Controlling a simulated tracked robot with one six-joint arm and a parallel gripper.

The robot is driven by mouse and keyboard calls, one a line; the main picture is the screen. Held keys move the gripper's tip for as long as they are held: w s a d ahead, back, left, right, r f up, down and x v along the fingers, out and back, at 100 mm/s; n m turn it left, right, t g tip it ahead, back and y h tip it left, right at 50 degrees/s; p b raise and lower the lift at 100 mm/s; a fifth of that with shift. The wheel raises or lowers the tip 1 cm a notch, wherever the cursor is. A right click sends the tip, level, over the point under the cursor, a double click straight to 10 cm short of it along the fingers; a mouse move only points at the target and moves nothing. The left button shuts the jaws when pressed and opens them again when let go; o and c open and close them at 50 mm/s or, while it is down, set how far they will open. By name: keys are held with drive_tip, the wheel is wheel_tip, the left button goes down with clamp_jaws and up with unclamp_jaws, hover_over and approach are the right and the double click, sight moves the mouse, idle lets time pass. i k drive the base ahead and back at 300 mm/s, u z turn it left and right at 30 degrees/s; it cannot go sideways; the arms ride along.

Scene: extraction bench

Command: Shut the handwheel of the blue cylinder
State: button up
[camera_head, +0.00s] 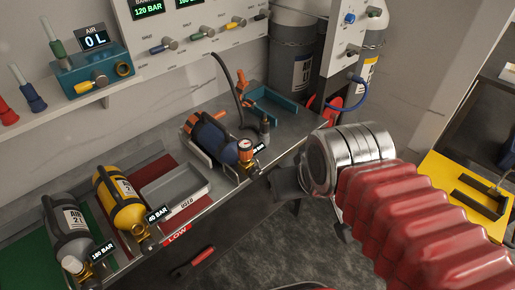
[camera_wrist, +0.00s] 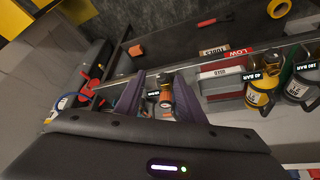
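The blue cylinder (camera_head: 212,138) lies in a bracket on the bench, in the middle of the head view, with orange at its far end. I cannot clearly pick out the handwheel. My gripper (camera_head: 288,185) shows as dark fingers to the right of the valve end, apart from it, beyond the bench's front edge. In the wrist view my gripper (camera_wrist: 160,78) has its two fingers spread, with nothing held. Orange and dark fittings show beyond and between them, partly hidden.
A yellow cylinder (camera_head: 122,200) and a grey cylinder (camera_head: 70,232) lie at the left of the bench. A grey tray (camera_head: 176,190) is between yellow and blue. A teal stand (camera_head: 270,104) and a dark hose (camera_head: 228,85) are behind the blue cylinder.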

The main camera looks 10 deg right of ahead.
sight(254, 172)
drive_tip(key=u, duration=0.05)
drive_tip(key=k, duration=1.3)
drive_tip(key=z, duration=0.5)
drive_tip(key=i, duration=1.65)
drive_tip(key=u, duration=0.65)
drive_tip(key=i, duration=0.45)
drive_tip(key=u, duration=0.3)
